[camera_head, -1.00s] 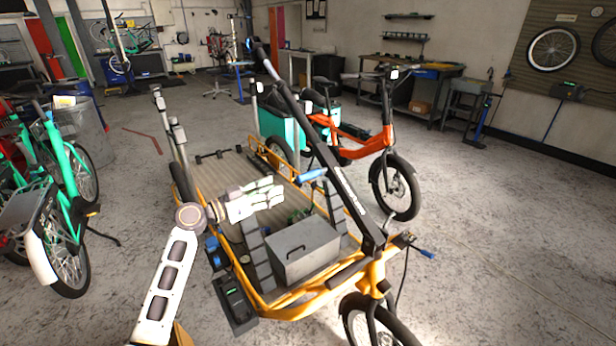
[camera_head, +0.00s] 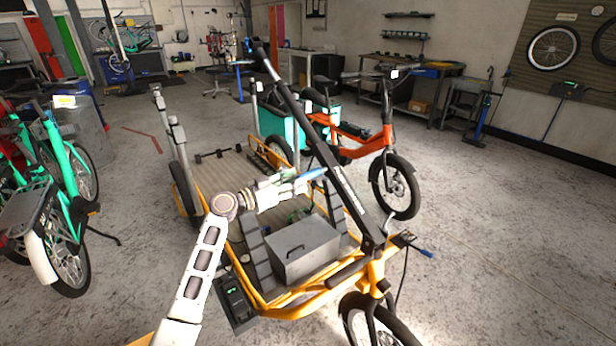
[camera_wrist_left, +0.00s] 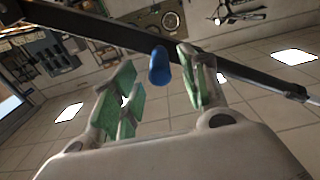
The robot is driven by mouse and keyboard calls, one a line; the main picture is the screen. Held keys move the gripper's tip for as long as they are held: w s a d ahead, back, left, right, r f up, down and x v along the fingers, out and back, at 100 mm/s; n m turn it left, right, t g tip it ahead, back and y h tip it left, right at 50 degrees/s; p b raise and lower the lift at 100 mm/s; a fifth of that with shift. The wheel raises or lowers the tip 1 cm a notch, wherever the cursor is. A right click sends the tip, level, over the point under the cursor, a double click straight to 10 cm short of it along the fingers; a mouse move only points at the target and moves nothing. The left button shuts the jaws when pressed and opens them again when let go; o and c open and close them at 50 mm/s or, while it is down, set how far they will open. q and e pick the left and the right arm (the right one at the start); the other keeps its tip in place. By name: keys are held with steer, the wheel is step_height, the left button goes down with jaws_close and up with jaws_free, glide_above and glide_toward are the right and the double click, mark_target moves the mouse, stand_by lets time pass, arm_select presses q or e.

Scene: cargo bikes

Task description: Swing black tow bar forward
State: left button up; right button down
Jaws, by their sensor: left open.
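The black tow bar (camera_head: 345,187) slants up and to the left from the front of the yellow cargo bike (camera_head: 318,303). It crosses the top of the left wrist view (camera_wrist_left: 110,31). A blue grip (camera_head: 313,174) sticks out from the bar's left side. My left gripper (camera_head: 292,184) is over the cargo bed, with its fingertips close to this grip. In the left wrist view the blue grip (camera_wrist_left: 159,66) lies between the open green-padded fingers (camera_wrist_left: 160,90). Contact cannot be told. My right gripper is not in view.
A grey box (camera_head: 305,250) sits on the bed below my left arm. Upright posts (camera_head: 179,140) stand at the bed's left edge. An orange bike (camera_head: 362,145) is behind at right, green bikes (camera_head: 65,190) at left. The floor at right is clear.

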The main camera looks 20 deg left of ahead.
mark_target(308, 176)
arm_select(q)
steer(key=shift+x, duration=2.75)
jaws_close()
